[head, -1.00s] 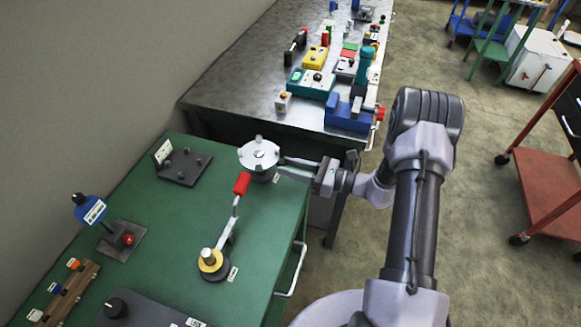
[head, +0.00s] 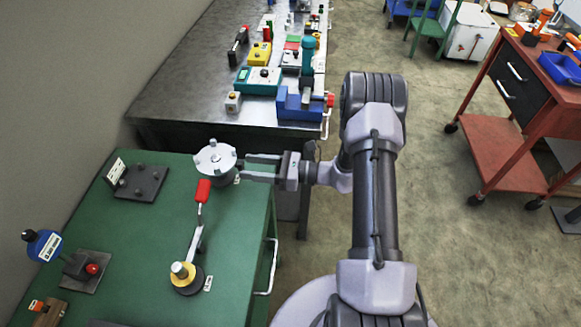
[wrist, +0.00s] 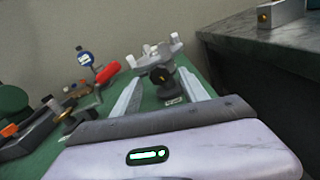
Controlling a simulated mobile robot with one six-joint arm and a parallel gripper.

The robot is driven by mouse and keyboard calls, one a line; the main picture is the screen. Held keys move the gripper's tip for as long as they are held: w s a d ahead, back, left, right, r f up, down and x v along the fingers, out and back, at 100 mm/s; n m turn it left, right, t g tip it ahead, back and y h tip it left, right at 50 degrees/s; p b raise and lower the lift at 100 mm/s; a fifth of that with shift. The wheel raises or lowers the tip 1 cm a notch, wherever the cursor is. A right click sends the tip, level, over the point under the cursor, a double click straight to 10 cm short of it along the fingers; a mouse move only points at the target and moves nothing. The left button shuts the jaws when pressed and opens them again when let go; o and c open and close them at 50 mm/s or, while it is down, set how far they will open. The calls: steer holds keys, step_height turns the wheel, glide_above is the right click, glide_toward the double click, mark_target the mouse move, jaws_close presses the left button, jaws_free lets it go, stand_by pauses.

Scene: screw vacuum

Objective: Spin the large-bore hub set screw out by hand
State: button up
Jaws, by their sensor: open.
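The hub is a silver round piece (head: 215,158) with several upright posts, on a dark base at the green bench's far right corner. In the wrist view the hub (wrist: 152,62) shows a small brass-coloured spot on its dark side facing me, which looks like the set screw (wrist: 160,76); its bore size cannot be told. My gripper (head: 244,169) is open and empty, to the right of the hub and pointing at it. In the wrist view the two fingers (wrist: 160,78) stand apart with the brass spot between their tips. Contact cannot be told.
A red-handled crank (head: 203,191) stands close in front of the hub. A dark plate with knobs (head: 140,183) lies to the left, and a blue gauge (head: 43,245) stands nearer. The steel bench (head: 185,105) behind holds several coloured devices.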

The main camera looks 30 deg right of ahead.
steer(key=p+v, duration=0.3)
steer(key=v, duration=1.3)
steer(key=shift+s+d, duration=0.15)
steer(key=shift+d, duration=0.05)
steer(key=s+a+r+n+g+h, duration=0.2)
steer(key=a+r+n+g, duration=0.35)
steer(key=a+r, duration=0.2)
steer(key=s+a+r+n+g+h, duration=0.2)
steer(key=a+r+n+g+h, duration=0.15)
steer(key=a+r+n, duration=0.35)
steer(key=s+a+r+n+t+h, duration=0.2)
steer(key=s+r+n+h, duration=0.1)
steer(key=s+r+n, duration=0.2)
steer(key=s+a+r+n+t+h, duration=0.2)
steer(key=s+r+n+h, duration=0.2)
steer(key=s+r+n, duration=0.1)
steer(key=shift+s+a+r+t, duration=0.4)
steer(key=shift+s+r, duration=0.3)
steer(key=shift+s, duration=0.45)
